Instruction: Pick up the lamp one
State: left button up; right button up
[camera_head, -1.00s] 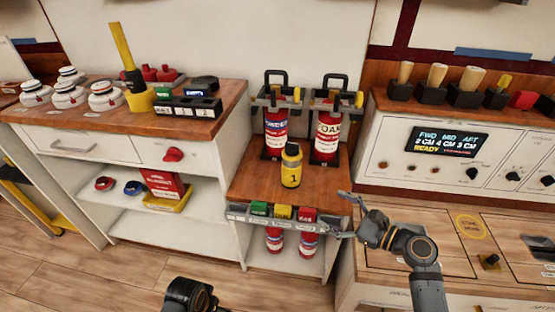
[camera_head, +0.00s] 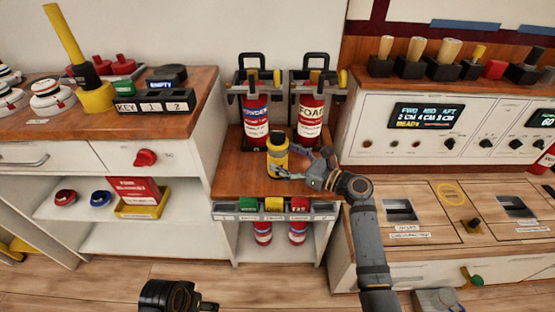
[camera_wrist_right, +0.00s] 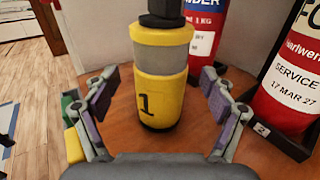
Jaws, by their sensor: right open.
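The lamp marked 1 (camera_head: 277,156), a yellow and grey cylinder with a black top, stands upright on the low wooden shelf. In the right wrist view the lamp (camera_wrist_right: 160,85) stands between the two fingers, with a gap on each side. My right gripper (camera_head: 300,166) is open at the lamp, its fingers partly overlapping the lamp's lower part in the head view. The right gripper also shows close up in the right wrist view (camera_wrist_right: 158,112). My left gripper (camera_head: 200,300) is at the bottom edge of the head view, and its fingers are not clearly seen.
A powder extinguisher (camera_head: 256,120) and a foam extinguisher (camera_head: 311,118) stand in holders right behind the lamp. A rail with green, yellow and red blocks (camera_head: 274,207) runs along the shelf front. A control panel (camera_head: 440,130) is at the right.

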jog(key=x, duration=0.3)
jog(key=shift+d+f, duration=0.1)
pick_arm(q)
jog(key=shift+w+d+f, duration=0.15)
jog(key=shift+f, duration=0.35)
pick_arm(e)
jog(key=c, duration=1.7)
grip_shut()
